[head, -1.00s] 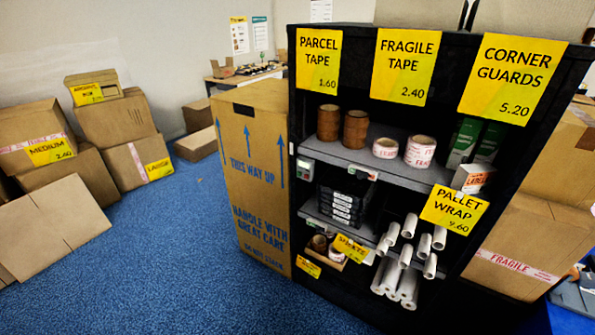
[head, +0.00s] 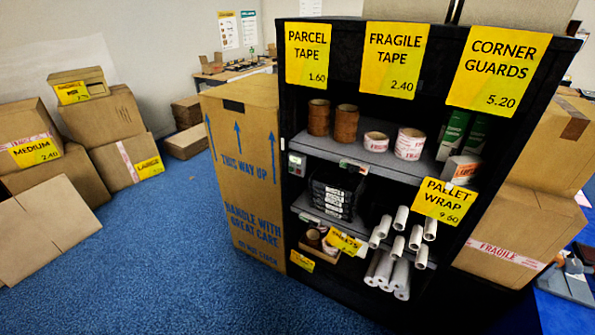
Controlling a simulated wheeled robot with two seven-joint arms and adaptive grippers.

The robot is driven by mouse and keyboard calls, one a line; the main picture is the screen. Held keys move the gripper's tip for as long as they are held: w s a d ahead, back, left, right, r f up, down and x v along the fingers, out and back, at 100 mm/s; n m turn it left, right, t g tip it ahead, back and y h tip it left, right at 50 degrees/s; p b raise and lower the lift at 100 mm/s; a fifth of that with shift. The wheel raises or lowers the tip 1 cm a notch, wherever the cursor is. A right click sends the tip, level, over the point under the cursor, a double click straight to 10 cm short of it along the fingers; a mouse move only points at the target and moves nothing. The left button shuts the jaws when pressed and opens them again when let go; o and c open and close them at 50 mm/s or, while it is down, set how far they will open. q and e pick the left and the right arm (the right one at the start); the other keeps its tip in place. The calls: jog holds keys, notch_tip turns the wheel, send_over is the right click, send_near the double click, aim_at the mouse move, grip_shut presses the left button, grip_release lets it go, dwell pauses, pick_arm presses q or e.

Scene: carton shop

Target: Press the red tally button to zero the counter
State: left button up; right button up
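A small pale counter-like box (head: 297,164) with a dark display is fixed at the left front edge of the black shelf unit (head: 287,110), level with the upper shelf. It is too small to tell for sure whether a red button is on it. Another small thing with red and green spots (head: 354,168) sits on the front edge of the upper shelf. Neither of my grippers is in view.
A tall carton (head: 240,180) stands against the left of the shelf unit. Cartons (head: 102,115) are stacked at far left. Blue carpet (head: 160,260) in front is clear. Grey tools (head: 567,280) lie on a blue surface at lower right.

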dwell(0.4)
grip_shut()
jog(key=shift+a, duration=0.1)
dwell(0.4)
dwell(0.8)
